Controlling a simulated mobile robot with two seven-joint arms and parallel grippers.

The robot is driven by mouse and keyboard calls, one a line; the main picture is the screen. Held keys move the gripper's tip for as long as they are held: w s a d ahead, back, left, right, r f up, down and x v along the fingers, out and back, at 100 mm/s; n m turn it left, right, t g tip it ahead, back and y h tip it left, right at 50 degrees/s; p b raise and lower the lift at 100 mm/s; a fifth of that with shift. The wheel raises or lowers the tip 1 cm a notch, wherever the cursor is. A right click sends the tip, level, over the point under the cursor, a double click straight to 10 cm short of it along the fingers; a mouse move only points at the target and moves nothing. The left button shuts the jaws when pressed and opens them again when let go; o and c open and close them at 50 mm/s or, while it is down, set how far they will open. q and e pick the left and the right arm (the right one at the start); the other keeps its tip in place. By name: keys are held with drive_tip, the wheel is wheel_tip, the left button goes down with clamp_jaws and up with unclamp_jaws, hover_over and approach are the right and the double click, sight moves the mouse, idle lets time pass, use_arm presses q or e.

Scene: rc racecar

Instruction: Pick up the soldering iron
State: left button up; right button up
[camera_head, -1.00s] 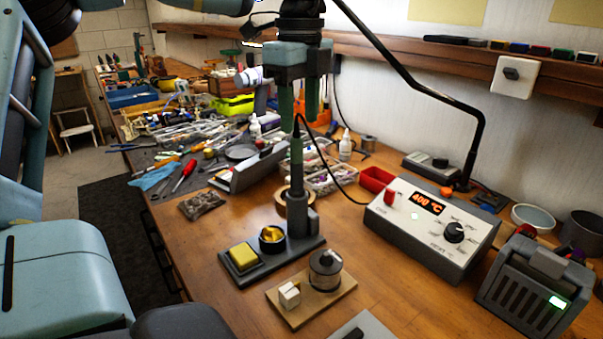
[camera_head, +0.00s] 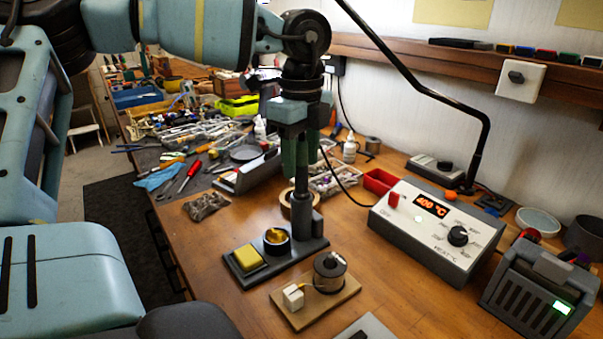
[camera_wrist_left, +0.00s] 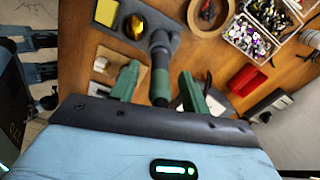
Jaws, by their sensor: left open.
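The soldering iron (camera_wrist_left: 160,84) has a dark green and black handle and stands upright in its holder. Its lower end is hidden in the tube of the dark stand (camera_head: 313,243). My left gripper (camera_head: 300,166) points down over the stand, with its green fingers on either side of the handle. In the left wrist view the gripper (camera_wrist_left: 159,84) is open, with the handle between the fingers and a gap on each side. My right gripper is not in view.
A yellow sponge (camera_head: 248,258) and a brass-wool cup (camera_head: 277,241) sit on the stand's base. A solder spool (camera_head: 330,271) stands in front. The 400 °C station (camera_head: 436,222) is to the right, with a lamp arm behind.

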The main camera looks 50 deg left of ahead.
use_arm(q)
clamp_jaws()
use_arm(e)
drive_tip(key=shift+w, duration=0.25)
use_arm(q)
wheel_tip(320, 180, up, 18)
drive_tip(key=shift+p, duration=0.4)
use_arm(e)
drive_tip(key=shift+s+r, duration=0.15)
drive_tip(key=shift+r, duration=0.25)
use_arm(q)
drive_tip(key=shift+f, duration=0.1)
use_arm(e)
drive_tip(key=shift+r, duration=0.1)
